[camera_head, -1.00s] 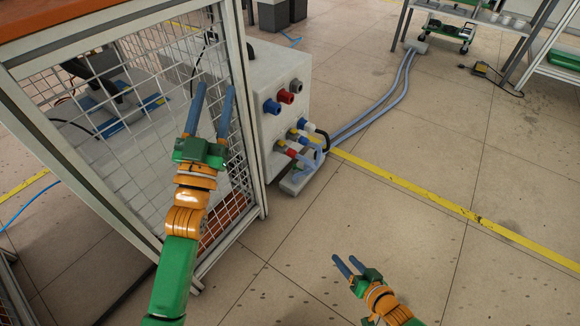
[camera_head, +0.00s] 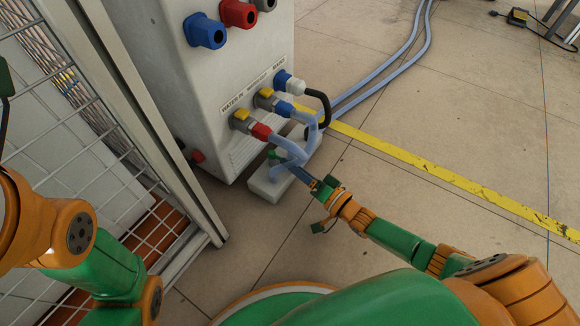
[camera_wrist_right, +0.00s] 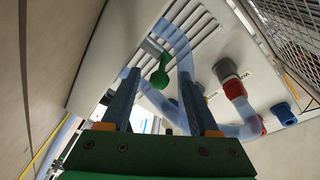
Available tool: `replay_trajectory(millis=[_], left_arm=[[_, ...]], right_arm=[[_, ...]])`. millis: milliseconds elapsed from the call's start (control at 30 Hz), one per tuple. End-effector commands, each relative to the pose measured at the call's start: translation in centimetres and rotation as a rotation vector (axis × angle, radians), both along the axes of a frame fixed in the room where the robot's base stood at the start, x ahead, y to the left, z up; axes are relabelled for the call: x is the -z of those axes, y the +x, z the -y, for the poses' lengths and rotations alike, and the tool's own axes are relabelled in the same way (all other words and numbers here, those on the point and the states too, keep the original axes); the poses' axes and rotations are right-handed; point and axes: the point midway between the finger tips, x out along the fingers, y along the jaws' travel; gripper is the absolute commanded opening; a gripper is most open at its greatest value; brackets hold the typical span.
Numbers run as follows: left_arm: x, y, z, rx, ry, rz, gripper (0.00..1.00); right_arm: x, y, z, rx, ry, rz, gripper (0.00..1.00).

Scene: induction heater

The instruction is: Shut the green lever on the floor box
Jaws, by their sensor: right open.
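The floor box (camera_head: 263,188) is a low pale block beside the large white cabinet, with pale blue hoses running to it. Its green lever (camera_head: 273,155) is small and partly hidden by the hoses. In the right wrist view the green lever (camera_wrist_right: 160,72) shows beyond the fingers, between their lines. My right gripper (camera_head: 300,172) is open, close to the box on its right side, its fingertips near a hose; I cannot tell whether they touch. Nothing is held between the fingers (camera_wrist_right: 155,100). Only a sliver of what seems my left gripper (camera_head: 4,90) shows at the left edge.
The white cabinet (camera_head: 205,90) carries blue, red and grey sockets and hose connectors. A mesh fence panel (camera_head: 90,150) with a metal post stands at left. Hoses (camera_head: 385,75) run to the back right.

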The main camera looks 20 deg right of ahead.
Motion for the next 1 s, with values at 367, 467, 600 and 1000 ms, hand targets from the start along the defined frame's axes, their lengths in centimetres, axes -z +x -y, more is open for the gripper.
replay_trajectory(millis=[367, 467, 600, 1000], left_arm=[[0.81, 0.07, 0.01, 0.000, 0.000, -0.002, 0.50], [0.81, 0.07, 0.01, -0.001, 0.001, -0.003, 0.50], [0.81, 0.07, 0.01, -0.001, 0.000, -0.003, 0.50], [0.81, 0.08, 0.01, -0.001, 0.001, -0.003, 0.50]], right_arm=[[0.01, 1.35, -0.72, 0.000, -0.001, -0.001, 0.58], [0.01, 1.35, -0.71, 0.000, -0.001, -0.001, 0.31], [0.01, 1.34, -0.70, 0.000, -0.002, -0.001, 0.00], [0.03, 1.34, -0.68, 0.001, -0.001, 0.000, 0.00]])
